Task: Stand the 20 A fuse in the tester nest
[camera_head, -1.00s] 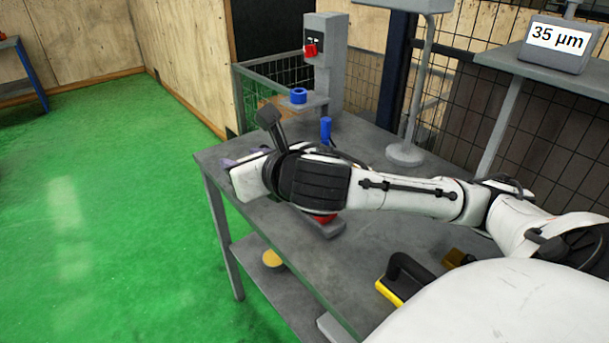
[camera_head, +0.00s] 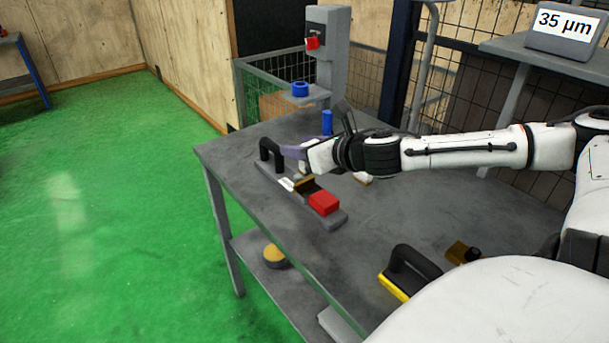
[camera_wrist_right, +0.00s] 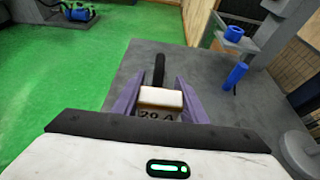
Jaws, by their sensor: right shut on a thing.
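The 20 A fuse (camera_wrist_right: 160,98), a cream block marked "20 A", sits between the purple fingers of my right gripper (camera_wrist_right: 160,104) in the right wrist view. The right gripper (camera_head: 293,153) is shut on it and is above the tester, near its black handle, in the head view. The tester (camera_head: 335,219) is a long grey base with a black upright handle (camera_head: 271,152), a brass-coloured part (camera_head: 304,184) and a red block (camera_head: 324,202). I cannot make out the nest clearly; the gripper partly covers that end. My left gripper is not in view.
A small pale piece (camera_head: 362,178) lies on the grey table (camera_head: 400,205) behind the tester. A blue cylinder (camera_head: 327,122) stands at the back. A yellow and black handled tool (camera_head: 408,272) and a brass-coloured block (camera_head: 461,252) are at the front right.

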